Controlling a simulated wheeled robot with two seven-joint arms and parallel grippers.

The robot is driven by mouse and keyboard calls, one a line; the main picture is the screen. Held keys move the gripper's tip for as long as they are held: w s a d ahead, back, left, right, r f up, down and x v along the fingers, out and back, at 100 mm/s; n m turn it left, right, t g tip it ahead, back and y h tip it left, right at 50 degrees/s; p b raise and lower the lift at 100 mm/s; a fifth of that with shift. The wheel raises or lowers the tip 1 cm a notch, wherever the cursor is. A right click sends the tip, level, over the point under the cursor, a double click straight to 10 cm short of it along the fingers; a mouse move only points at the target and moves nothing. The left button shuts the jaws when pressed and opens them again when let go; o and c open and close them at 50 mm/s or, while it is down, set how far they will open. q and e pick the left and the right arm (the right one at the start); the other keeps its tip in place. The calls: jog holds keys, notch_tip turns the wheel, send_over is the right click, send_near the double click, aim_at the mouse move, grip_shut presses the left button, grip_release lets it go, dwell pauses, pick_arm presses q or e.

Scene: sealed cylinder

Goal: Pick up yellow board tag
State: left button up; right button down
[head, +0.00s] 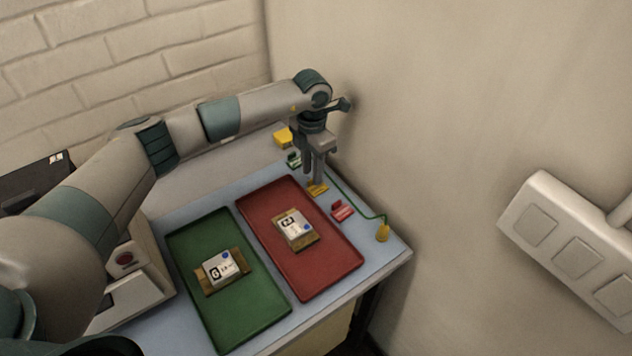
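A small yellow tag (318,189) lies on the blue-grey table top beyond the red tray's far right corner. My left gripper (315,177) points down directly over it, with its fingertips at or just above the tag. The two fingers look apart; whether they touch the tag is too small to tell. A red tag (342,210) lies to the right of the yellow one, and a green tag (293,160) lies to its left, partly behind the gripper. My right gripper is not in view.
A red tray (337,275) and a green tray (237,327) each hold a labelled box on a brown piece. A green cable (350,204) runs to a yellow end piece (383,233). A yellow block (283,137) is at the back; walls close off the far side.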

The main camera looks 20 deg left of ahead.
pick_arm(q)
jog(key=shift+f, duration=0.9)
grip_shut()
